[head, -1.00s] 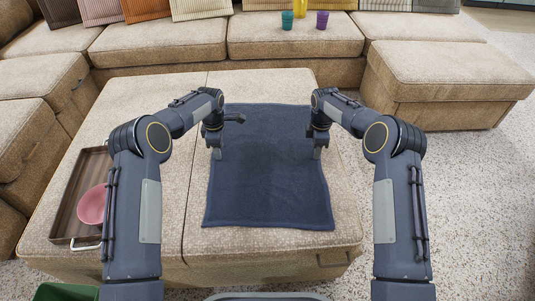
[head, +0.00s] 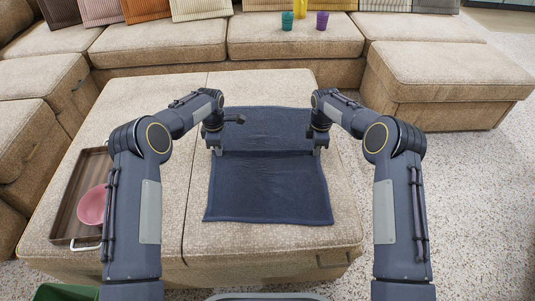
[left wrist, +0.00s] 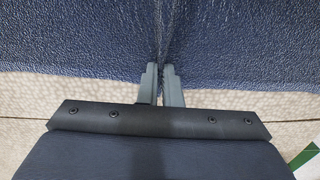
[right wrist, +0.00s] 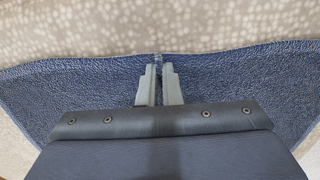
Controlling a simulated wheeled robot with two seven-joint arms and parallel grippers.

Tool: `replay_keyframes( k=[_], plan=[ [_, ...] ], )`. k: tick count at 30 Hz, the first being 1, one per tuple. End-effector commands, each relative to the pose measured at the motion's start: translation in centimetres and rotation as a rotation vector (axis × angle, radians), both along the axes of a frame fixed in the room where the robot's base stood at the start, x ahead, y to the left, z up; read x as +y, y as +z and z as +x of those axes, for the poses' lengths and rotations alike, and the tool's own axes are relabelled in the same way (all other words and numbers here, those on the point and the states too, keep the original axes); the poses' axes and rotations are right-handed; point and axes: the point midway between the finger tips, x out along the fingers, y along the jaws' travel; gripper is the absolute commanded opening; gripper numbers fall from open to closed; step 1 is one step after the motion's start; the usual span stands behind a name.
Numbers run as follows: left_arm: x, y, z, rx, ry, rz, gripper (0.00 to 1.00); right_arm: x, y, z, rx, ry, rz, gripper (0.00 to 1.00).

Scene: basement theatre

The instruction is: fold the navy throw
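The navy throw (head: 268,190) lies on the beige ottoman, with a raised crosswise ridge between my two grippers. My left gripper (head: 216,149) is at the throw's left edge and my right gripper (head: 320,148) at its right edge, both about midway along its length. In the left wrist view the fingers (left wrist: 160,84) are closed on a pinched fold of the throw (left wrist: 80,45). In the right wrist view the fingers (right wrist: 159,82) are closed on the throw's edge (right wrist: 230,85). The parts of the throw under the grippers are hidden.
A wooden tray (head: 68,208) with a pink bowl (head: 91,205) stands on the ottoman (head: 150,235) at left. Teal (head: 287,20) and purple (head: 322,20) cups stand on the sofa behind. A green container (head: 66,292) shows at bottom left.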

Motion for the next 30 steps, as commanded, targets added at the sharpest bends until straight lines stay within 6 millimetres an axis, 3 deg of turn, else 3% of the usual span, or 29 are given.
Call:
replay_keyframes(
  k=[5,18,30],
  plan=[
    [0.0,0.5,-0.1,0.003,0.000,0.001,0.00,0.0,0.6,0.0,0.001,0.000,-0.001,0.00],
    [0.0,4.4,0.0,0.001,0.000,0.001,0.00,0.0,4.5,0.0,0.000,0.000,0.000,0.00],
    [0.0,4.6,0.0,0.000,0.000,0.001,0.00,0.0,4.6,0.0,0.000,0.000,0.000,0.00]
  ],
)
